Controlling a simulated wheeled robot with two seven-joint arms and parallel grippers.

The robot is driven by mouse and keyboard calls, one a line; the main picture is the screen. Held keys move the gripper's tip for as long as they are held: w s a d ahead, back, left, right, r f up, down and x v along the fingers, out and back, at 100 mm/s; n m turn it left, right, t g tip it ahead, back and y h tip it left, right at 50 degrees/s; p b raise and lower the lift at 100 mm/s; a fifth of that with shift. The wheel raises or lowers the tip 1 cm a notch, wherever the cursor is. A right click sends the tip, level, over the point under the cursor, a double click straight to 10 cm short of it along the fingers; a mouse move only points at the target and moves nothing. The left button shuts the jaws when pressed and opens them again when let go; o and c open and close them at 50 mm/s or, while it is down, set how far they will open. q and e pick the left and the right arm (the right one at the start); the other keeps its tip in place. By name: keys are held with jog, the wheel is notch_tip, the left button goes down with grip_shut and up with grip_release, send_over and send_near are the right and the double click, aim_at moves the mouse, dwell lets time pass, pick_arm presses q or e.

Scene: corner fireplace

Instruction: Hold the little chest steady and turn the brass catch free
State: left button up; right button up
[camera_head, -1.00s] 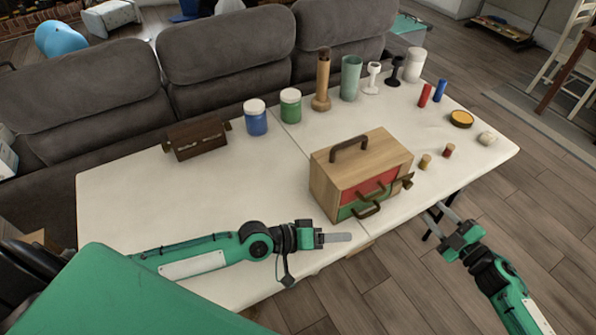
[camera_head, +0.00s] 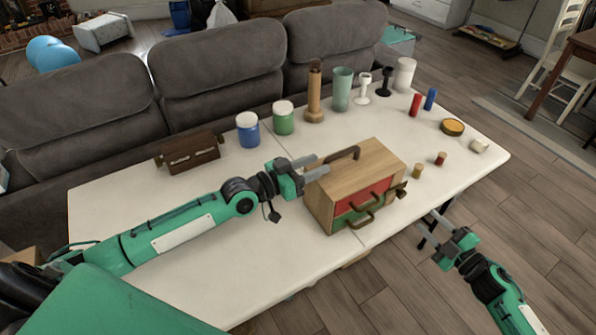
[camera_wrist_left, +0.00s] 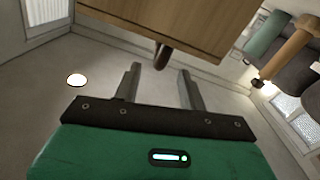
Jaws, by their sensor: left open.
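The little chest (camera_head: 325,205) is a light wooden box with a dark arched handle (camera_head: 343,155) on top and red and green drawer fronts with brown pulls. It stands upright on the table. A brownish catch (camera_head: 401,190) sticks out at its right front edge; its exact set is too small to tell. My left gripper (camera_head: 312,168) is open at the chest's upper left side, near the handle. The left wrist view shows the chest (camera_wrist_left: 170,25) beyond the spread, empty fingers (camera_wrist_left: 160,82). My right gripper (camera_head: 436,222) is open and empty, off the table's front right edge, apart from the chest.
The white table (camera_head: 240,265) is bare at its front left. A dark brown box (camera_head: 190,154) lies back left. Blue (camera_head: 247,130) and green (camera_head: 283,118) jars, a wooden bottle (camera_head: 314,95) and several small items line the back and right. A grey sofa (camera_head: 215,70) stands behind.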

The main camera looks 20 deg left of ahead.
aim_at(332, 159)
pick_arm(q)
jog(key=x, duration=0.8)
